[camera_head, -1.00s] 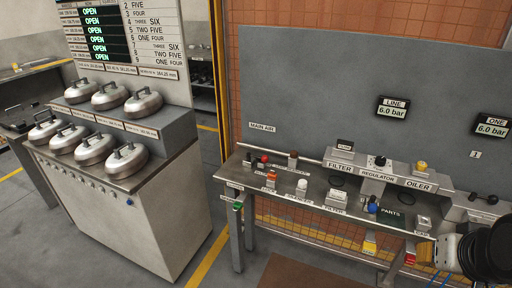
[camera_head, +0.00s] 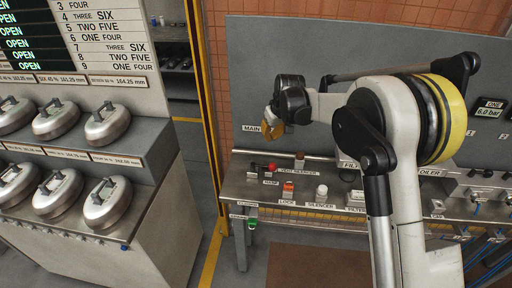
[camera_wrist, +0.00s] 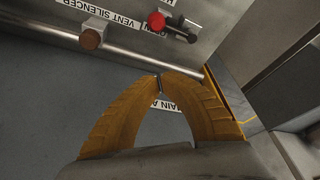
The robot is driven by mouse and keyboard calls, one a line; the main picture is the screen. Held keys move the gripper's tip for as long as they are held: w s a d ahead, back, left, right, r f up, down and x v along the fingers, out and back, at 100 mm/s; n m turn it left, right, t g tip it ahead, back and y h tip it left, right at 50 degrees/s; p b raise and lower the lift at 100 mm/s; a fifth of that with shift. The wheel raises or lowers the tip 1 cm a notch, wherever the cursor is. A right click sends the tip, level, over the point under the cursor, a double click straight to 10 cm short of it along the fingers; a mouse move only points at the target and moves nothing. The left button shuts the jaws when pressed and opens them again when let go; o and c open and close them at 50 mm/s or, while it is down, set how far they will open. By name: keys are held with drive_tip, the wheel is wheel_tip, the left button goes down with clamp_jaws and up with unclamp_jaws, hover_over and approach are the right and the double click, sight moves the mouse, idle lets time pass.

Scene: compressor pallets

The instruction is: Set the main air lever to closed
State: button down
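The main air lever has a red knob (camera_head: 271,167) and stands at the back left of the bench, below the MAIN AIR sign (camera_head: 251,128). In the wrist view the red knob (camera_wrist: 156,21) shows at the top, beside a dark cylindrical part and a partly hidden label that seems to read OPEN. My gripper (camera_head: 272,130) is in front of the grey panel, above and apart from the lever. In the wrist view its two yellow fingers (camera_wrist: 159,80) meet at their tips, with nothing visible held. The MAIN AIR sign is partly hidden behind the fingers.
A metal pipe (camera_wrist: 125,54) runs along the back of the bench (camera_head: 232,190). A brown knob (camera_head: 300,160) stands right of the lever. An orange-red lock part (camera_head: 288,188) and a white silencer (camera_head: 322,191) stand in front. A cabinet with domed lids (camera_head: 108,205) is at left.

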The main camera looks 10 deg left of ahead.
sight(263, 167)
drive_tip(key=b+x, duration=0.3)
drive_tip(key=x, duration=0.7)
drive_tip(key=shift+b, duration=0.35)
drive_tip(key=shift+s+d+f+b, duration=0.25)
drive_tip(key=shift+s+d+b, duration=0.2)
drive_tip(key=shift+s, duration=0.35)
drive_tip(key=shift+s+d+f+b, duration=0.3)
drive_tip(key=shift+s+d, duration=0.15)
drive_tip(key=shift+s, duration=0.3)
